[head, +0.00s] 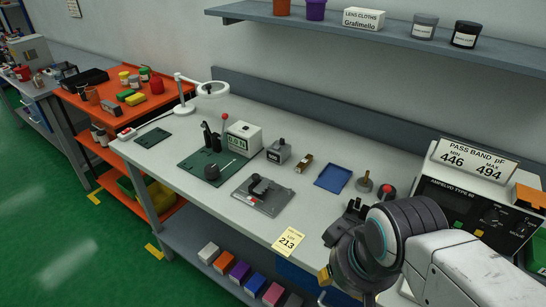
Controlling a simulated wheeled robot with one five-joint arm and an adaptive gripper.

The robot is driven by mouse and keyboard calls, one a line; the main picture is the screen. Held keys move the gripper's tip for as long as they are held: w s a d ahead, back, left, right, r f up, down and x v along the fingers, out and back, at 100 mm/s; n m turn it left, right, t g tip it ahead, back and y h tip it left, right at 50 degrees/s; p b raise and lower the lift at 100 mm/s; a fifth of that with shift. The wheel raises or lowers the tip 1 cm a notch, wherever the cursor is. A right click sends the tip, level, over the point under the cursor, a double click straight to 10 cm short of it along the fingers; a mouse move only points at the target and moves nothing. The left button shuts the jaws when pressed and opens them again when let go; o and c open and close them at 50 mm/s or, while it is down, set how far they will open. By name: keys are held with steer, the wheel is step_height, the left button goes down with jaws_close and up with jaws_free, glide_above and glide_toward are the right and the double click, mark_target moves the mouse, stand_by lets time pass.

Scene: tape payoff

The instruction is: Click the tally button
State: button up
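A small grey box (278,152) with a dark window on its front and a small knob on top stands on the bench near the middle. It looks like the tally counter, its top knob being the button; the window's digits are too small to read. A red-topped dark piece (388,191) sits at the right, partly hidden behind my arm. My gripper (350,222) is at the lower right, over the front part of the bench, well to the right of the grey box and apart from it. Its dark fingers are partly hidden by my wrist, and nothing shows clearly between them.
A green base (190,167) with a red-knobbed lever and a white readout box (243,137) stand left of the grey box. A grey fixture (263,203), a blue tray (333,178) and a meter (455,210) stand nearby. A shelf (380,36) overhangs the back.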

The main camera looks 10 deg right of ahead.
stand_by(0.3)
jaws_close()
steer(key=c, duration=0.6)
jaws_free()
stand_by(0.3)
